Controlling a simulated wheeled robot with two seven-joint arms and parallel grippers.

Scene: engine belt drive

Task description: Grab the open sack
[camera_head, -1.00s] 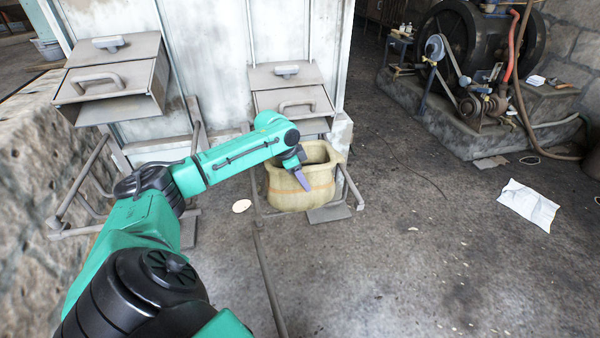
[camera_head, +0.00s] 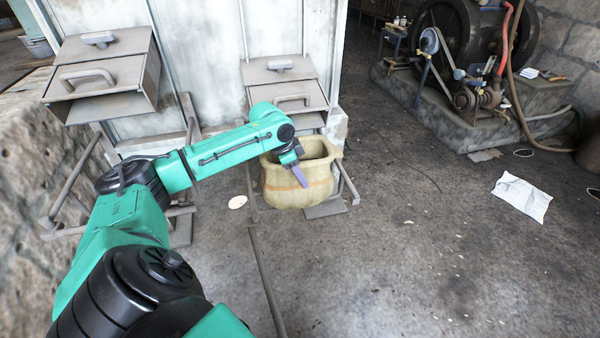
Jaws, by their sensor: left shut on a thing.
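The open sack (camera_head: 318,185) is pale yellow with an orange band and stands upright with its mouth open. It is below the right-hand metal chute, beside the white cabinet. The other finger is hidden, as is most of the sack's inside. My right gripper is not in view.
Metal chutes (camera_head: 105,75) and (camera_head: 285,88) stick out from the white cabinet (camera_head: 200,60). A metal frame surrounds the sack's base. A belt-drive engine (camera_head: 470,60) stands at the upper right. A paper sheet (camera_head: 521,197) lies on open floor to the right.

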